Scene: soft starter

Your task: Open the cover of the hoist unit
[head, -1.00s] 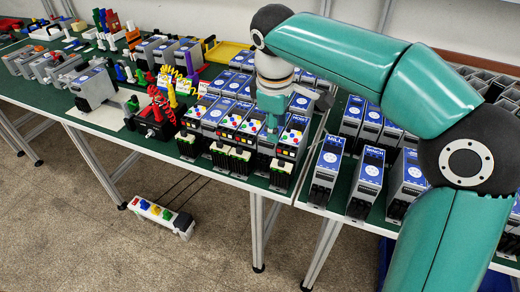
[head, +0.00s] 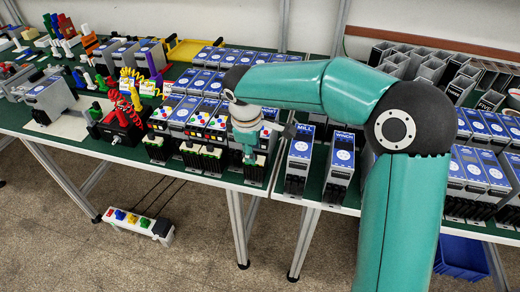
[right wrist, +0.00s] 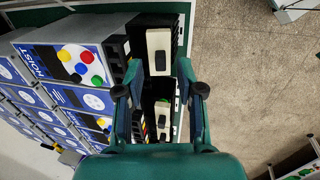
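The hoist unit (head: 269,112) stands at the right end of the front row of units, its face partly hidden by my right arm. In the right wrist view, its blue HOIST panel (right wrist: 65,62) with coloured buttons is at upper left. A cream plate in a black frame, which looks like its cover (right wrist: 158,52), is at the unit's front end. My right gripper (right wrist: 161,92) is open and empty, its fingers well apart near the front ends of the hoist and the neighbouring unit. In the head view the right gripper (head: 249,158) points down there. My left gripper is out of view.
Similar units (head: 207,118) stand close on the left. Mill (head: 299,160) and winch (head: 340,165) units stand to the right across a table seam. Bare floor lies in front.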

